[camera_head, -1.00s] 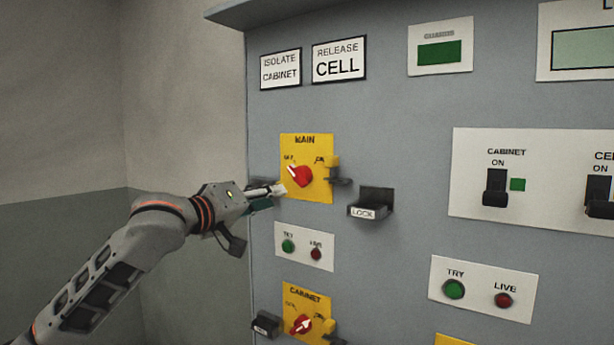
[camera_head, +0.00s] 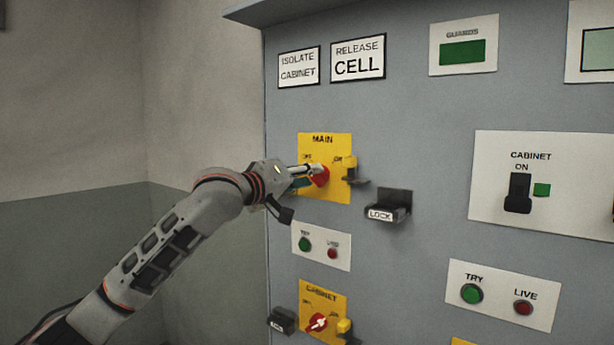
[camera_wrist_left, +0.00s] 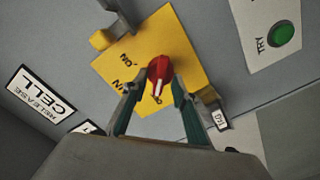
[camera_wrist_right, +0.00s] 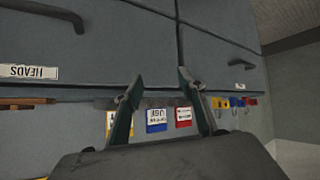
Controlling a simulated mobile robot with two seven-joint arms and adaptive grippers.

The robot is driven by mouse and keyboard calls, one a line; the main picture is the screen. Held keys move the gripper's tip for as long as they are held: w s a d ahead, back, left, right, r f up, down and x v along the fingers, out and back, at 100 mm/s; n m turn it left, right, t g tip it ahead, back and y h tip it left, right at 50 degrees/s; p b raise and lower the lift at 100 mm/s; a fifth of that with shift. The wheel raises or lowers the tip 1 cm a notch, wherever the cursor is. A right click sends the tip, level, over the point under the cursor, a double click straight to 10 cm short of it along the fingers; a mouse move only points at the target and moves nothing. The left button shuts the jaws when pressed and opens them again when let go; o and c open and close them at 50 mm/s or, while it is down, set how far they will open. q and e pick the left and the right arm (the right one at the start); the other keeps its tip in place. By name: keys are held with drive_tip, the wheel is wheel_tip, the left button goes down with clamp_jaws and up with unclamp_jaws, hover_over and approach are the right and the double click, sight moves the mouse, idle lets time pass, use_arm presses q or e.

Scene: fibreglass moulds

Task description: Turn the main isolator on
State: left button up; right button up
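The main isolator is a yellow plate (camera_head: 340,191) marked MAIN on the grey panel, with a red knob (camera_head: 321,178). In the left wrist view the knob (camera_wrist_left: 161,70) has a white mark pointing to the label on the side away from ON, seemingly OFF. My left gripper (camera_head: 314,172) is at the knob, partly covering it and the label. In the left wrist view its fingers (camera_wrist_left: 155,88) are open, one on each side of the knob; contact is unclear. My right gripper (camera_wrist_right: 160,88) is open and empty, away from the isolator.
A LOCK-marked holder (camera_head: 388,206) juts out right of the isolator. A second yellow isolator (camera_head: 323,305), marked CABINET, sits below, past a plate with TRY and LIVE lamps (camera_head: 321,245). Coloured tags (camera_wrist_right: 156,120) hang below cupboard doors in the right wrist view.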

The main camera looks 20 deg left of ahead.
use_arm(q)
clamp_jaws()
drive_tip(key=m, duration=1.8)
drive_tip(key=shift+s+d, duration=0.1)
drive_tip(key=shift+d, duration=0.1)
idle(0.8)
unclamp_jaws()
